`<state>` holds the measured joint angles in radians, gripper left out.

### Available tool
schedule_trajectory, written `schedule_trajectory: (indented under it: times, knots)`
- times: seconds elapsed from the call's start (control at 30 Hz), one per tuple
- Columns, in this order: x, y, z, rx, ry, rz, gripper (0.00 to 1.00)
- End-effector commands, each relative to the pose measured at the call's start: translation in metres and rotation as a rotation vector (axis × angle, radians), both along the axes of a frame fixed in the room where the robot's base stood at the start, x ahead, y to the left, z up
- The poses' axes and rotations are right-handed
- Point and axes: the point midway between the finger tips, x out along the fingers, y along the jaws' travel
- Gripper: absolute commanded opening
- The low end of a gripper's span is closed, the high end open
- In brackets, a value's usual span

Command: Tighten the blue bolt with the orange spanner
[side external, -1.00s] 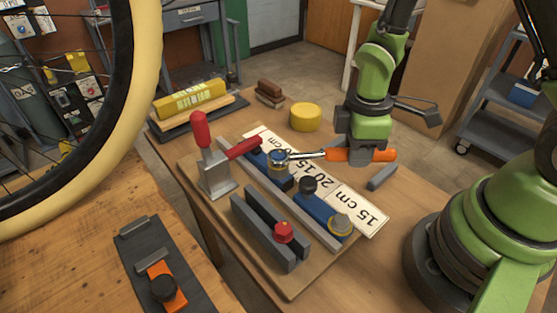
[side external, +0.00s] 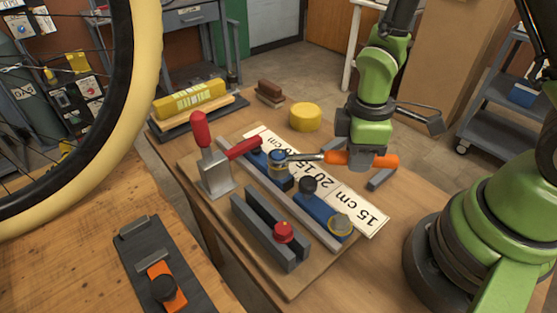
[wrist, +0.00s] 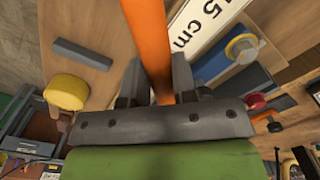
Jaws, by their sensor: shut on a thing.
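The orange spanner (side external: 380,161) lies nearly level across the board in the side view. My gripper (side external: 362,156) is shut on its orange handle, with the handle's end showing to the right. Its metal shaft points left to the blue bolt (side external: 277,155), at the far part of the blue bar. The spanner's head is at the bolt; I cannot tell how fully it sits around it. In the wrist view the orange handle (wrist: 148,40) runs up from between my gripper's fingers (wrist: 155,85); the spanner head and the blue bolt are out of view.
A red-handled clamp (side external: 214,165) stands left of the bolt. A black knob (side external: 308,186), a yellow-ringed fitting (side external: 340,226) and a red knob (side external: 284,232) are nearer. A yellow round tub (side external: 306,117) is behind, and a grey bar (side external: 382,178) lies below the handle.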

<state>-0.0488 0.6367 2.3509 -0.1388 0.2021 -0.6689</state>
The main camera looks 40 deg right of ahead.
Motion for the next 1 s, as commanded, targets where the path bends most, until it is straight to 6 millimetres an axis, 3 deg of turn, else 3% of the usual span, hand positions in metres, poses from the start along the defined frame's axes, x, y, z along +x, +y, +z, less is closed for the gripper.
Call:
schedule_trajectory:
  times: [1.0]
  knots:
    - [-0.008, 0.012, 0.0, 0.001, -0.008, -0.108, 0.0]
